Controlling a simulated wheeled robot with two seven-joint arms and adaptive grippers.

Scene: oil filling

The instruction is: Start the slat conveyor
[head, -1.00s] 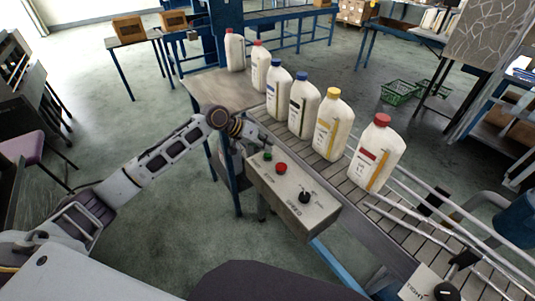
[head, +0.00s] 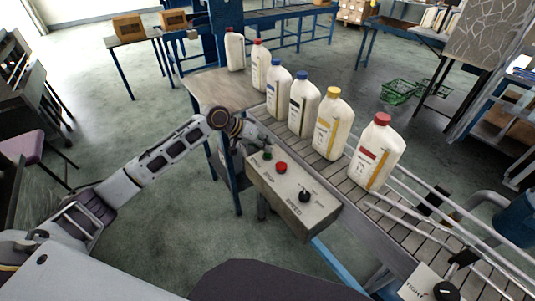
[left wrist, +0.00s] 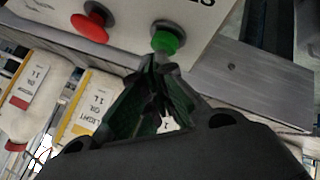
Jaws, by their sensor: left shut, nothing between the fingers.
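The slat conveyor (head: 411,238) runs diagonally through the right half of the head view, with several white oil bottles (head: 334,124) standing upright on it. A grey control box (head: 304,210) is fixed at its near side. The box carries a green button (head: 267,155), a red button (head: 281,168) and a black knob (head: 304,196). My left gripper (head: 263,148) is shut and empty, its fingertips right by the green button. In the left wrist view the fingertips (left wrist: 152,64) point at the green button (left wrist: 165,42); I cannot tell whether they touch. My right gripper is not in view.
A second panel with a black knob (head: 446,291) sits at the lower right. Metal guide rails (head: 445,205) run along the conveyor. A brown table (head: 215,88) stands behind my left forearm. Green crates (head: 400,90) lie on the floor beyond. Floor left of the box is clear.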

